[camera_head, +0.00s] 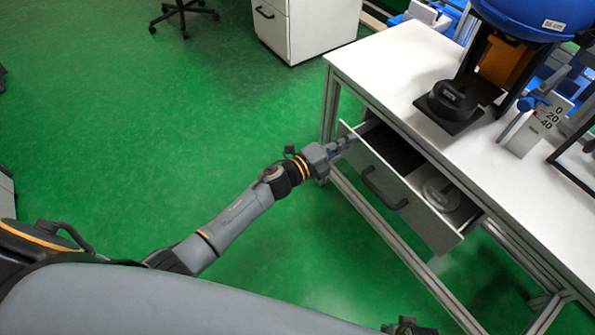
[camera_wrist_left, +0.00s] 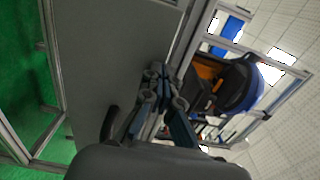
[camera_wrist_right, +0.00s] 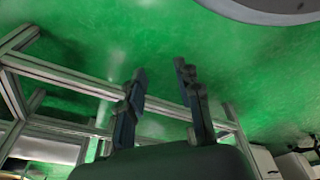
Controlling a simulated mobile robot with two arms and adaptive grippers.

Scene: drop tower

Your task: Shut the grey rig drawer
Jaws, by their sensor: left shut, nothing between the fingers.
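The grey rig drawer (camera_head: 425,221) stands pulled out from under the white table top, with its dark handle (camera_head: 384,188) on the front. A round grey piece (camera_head: 441,195) lies inside at the right end, and the left part of the inside is dark. My left gripper (camera_head: 347,142) is shut and empty at the left end of the drawer front, near its top edge. In the left wrist view its fingers (camera_wrist_left: 158,82) lie close before the grey panel; I cannot tell if they touch. My right gripper (camera_wrist_right: 160,80) is open and empty, with green floor behind it.
The white table (camera_head: 400,62) carries a rig with a blue drum (camera_head: 530,18) and a dark round weight (camera_head: 452,98). Table legs stand under the drawer. A white cabinet (camera_head: 305,28) stands at the back.

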